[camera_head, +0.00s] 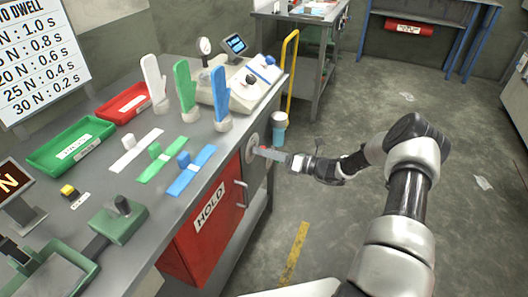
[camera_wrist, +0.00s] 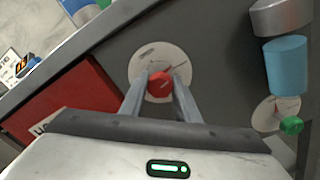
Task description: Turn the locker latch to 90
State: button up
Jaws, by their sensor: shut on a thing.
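The locker latch is a red knob (camera_wrist: 160,84) on a round pale dial plate (camera_wrist: 147,60) on the grey side of the workbench. My gripper (camera_wrist: 158,88) is shut on the red knob, with one finger on each side of it. In the head view my gripper (camera_head: 262,152) reaches in from the right to the dial (camera_head: 252,147), next to the red locker door (camera_head: 205,222) marked HOLD. The fingers hide part of the dial, and I cannot read the latch's angle exactly.
Above on the bench (camera_head: 130,205) stand white, green and blue hand forms (camera_head: 221,98), with coloured strips before them and green and red trays (camera_head: 72,145) behind. The floor at right is mostly clear.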

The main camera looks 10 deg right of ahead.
jog(key=shift+m, duration=1.2)
jog(key=o, duration=1)
jog(key=shift+o, duration=0.2)
jog(key=p+v, duration=0.1)
jog(key=v, duration=1.6)
jog(key=shift+d, duration=0.2)
jog(key=shift+s, duration=0.15)
